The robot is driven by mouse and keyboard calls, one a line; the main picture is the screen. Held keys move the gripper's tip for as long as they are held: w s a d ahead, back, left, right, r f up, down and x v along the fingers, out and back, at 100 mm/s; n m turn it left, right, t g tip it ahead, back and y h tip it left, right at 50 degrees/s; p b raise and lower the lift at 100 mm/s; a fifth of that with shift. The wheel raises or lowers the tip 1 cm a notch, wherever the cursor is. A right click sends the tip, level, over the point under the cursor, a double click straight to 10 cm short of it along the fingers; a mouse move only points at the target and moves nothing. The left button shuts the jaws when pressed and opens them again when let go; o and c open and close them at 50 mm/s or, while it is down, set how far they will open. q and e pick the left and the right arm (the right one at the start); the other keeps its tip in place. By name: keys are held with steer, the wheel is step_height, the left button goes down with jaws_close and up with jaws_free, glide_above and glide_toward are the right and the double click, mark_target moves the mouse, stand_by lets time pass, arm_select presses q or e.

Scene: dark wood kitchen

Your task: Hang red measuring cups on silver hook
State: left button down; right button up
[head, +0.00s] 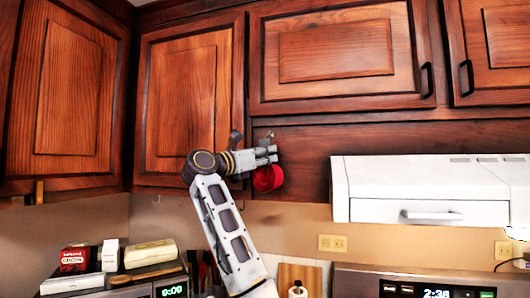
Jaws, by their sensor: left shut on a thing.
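The red measuring cups (268,178) hang at the tip of my left gripper (268,154), in front of the dark wood panel under the upper cabinets. My left gripper is shut on them, and its fingers hide their handles. A small silvery shape (270,135), perhaps the silver hook, shows on the panel just above the fingertips. I cannot tell whether the cups touch it. My right gripper is not in view.
A white range hood (420,190) juts out to the right of the cups. Wooden cabinet doors (190,100) are above and to the left. Below are a red box (74,259), a cutting board (300,275) and a stove panel (420,285).

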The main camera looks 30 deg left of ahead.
arm_select(q)
steer(key=shift+w+a+f, duration=0.1)
steer(key=shift+w+f, duration=0.2)
steer(key=shift+f, duration=0.1)
steer(key=c, duration=1.6)
jaws_free()
steer(key=o, duration=0.5)
steer(key=shift+w+a+f, duration=0.15)
steer(key=shift+w+f, duration=0.1)
steer(key=shift+w, duration=0.25)
steer(key=shift+c, duration=0.2)
steer(key=shift+s, duration=0.2)
steer(key=r+v, duration=0.1)
steer(key=v, duration=1.1)
steer(key=shift+s, duration=0.2)
